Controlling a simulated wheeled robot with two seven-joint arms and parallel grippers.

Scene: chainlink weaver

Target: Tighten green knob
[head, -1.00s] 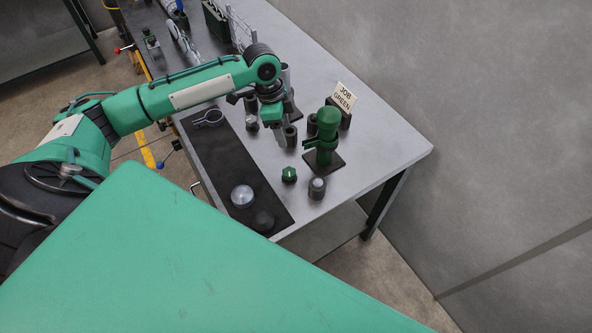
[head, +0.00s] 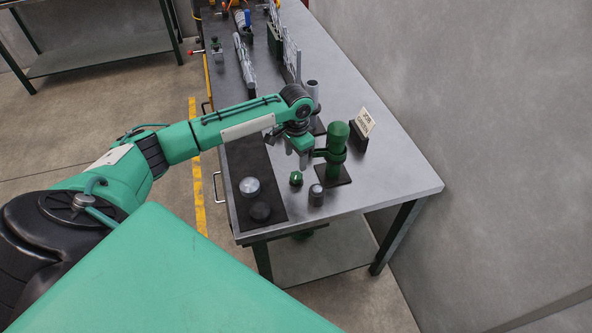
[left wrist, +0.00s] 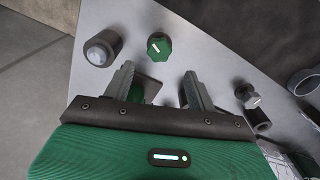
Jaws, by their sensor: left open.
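The green knob (head: 296,178) stands on the grey bench near its front end, beside the dark mat. In the left wrist view the green knob (left wrist: 159,46) has a ribbed edge and a white pointer mark on top. My left gripper (head: 303,162) is just behind the knob in the head view, apart from it. In the left wrist view my left gripper (left wrist: 162,78) has its fingers spread, with the knob beyond the fingertips and nothing gripped. My right gripper is not in view.
A green post fixture (head: 338,145) on a dark plate stands close to the right of the gripper. A dark cylinder with a grey cap (head: 316,194) is near the knob. A job sign (head: 363,124) stands behind. A metallic dome (head: 250,186) sits on the dark mat (head: 240,155).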

